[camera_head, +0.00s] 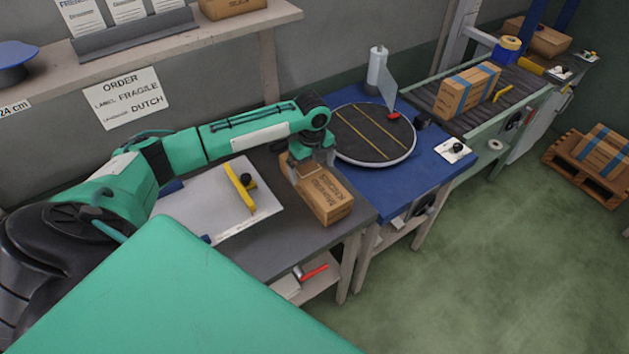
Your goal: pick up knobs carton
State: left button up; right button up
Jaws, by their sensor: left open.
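The knobs carton (327,198) is a brown cardboard box with dark printing that appears to include "KNOBS". It lies on the dark grey bench (268,255), near its right end. My left gripper (311,168) is open, with its fingers pointing down over the far end of the carton. The fingers hide part of the carton's top, and I cannot tell whether they touch it. My right gripper is not in view.
A white board (205,205) with a yellow-handled tool (240,188) lies left of the carton. A round turntable (375,133) stands on the blue table (400,180) to the right. Beyond, a conveyor (465,118) carries a blue-taped box (468,90).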

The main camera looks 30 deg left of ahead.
aim_at(314, 175)
pick_arm(q)
jog(key=shift+d+f+p, duration=0.2)
jog(key=shift+f+p, duration=0.35)
jog(key=shift+f, duration=0.25)
notch_tip(314, 175, down, 3)
jog(key=shift+w+r+p, duration=0.1)
jog(key=shift+r+p, duration=0.05)
jog(key=shift+p, duration=0.2)
jog(key=shift+f, duration=0.45)
jog(key=c, duration=1)
jog(key=shift+c, duration=0.3)
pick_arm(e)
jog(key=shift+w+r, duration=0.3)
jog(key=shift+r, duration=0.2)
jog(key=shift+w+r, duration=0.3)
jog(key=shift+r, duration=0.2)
